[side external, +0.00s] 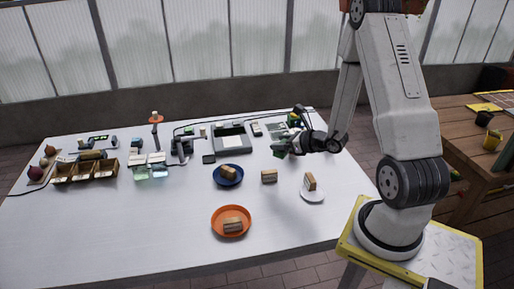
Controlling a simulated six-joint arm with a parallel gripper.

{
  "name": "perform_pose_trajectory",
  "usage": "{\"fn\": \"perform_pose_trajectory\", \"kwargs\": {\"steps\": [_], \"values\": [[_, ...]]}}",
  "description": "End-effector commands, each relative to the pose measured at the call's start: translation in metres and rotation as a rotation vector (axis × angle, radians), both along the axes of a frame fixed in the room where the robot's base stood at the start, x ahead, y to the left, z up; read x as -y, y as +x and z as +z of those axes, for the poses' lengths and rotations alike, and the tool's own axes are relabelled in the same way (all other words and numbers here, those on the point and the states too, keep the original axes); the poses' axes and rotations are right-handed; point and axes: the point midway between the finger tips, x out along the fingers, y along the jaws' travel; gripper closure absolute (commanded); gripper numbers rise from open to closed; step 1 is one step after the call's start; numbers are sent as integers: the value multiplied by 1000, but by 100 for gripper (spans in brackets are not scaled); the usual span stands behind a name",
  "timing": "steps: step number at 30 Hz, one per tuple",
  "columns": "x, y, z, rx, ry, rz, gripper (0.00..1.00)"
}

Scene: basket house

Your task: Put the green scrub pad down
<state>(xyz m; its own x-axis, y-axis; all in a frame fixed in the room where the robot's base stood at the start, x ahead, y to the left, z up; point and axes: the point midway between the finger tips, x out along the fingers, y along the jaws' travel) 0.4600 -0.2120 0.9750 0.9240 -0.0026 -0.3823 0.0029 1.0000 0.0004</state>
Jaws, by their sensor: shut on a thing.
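My gripper (289,145) is over the far right part of the white table (120,235), with its dark jaws pointing left. It is shut on a small green thing, which looks like the green scrub pad (280,153), at its fingertips. The jaws partly hide the pad, and I cannot tell whether it touches the table.
A blue plate (240,182) and an orange plate (216,231) each hold a brown block. Another block (269,176) stands between the blue plate and a white plate (313,197) with a block. A grey tray (231,139) and devices lie behind. The table's front left is clear.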

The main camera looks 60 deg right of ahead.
Motion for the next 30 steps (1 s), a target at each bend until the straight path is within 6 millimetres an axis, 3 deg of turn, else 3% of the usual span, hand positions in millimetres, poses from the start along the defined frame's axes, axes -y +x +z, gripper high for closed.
{"fn": "perform_pose_trajectory", "kwargs": {"steps": [20, 30], "values": [[35, 78, -39, 0, 0, 3, 90], [48, 106, -75, 0, 2, 1, 90]]}}
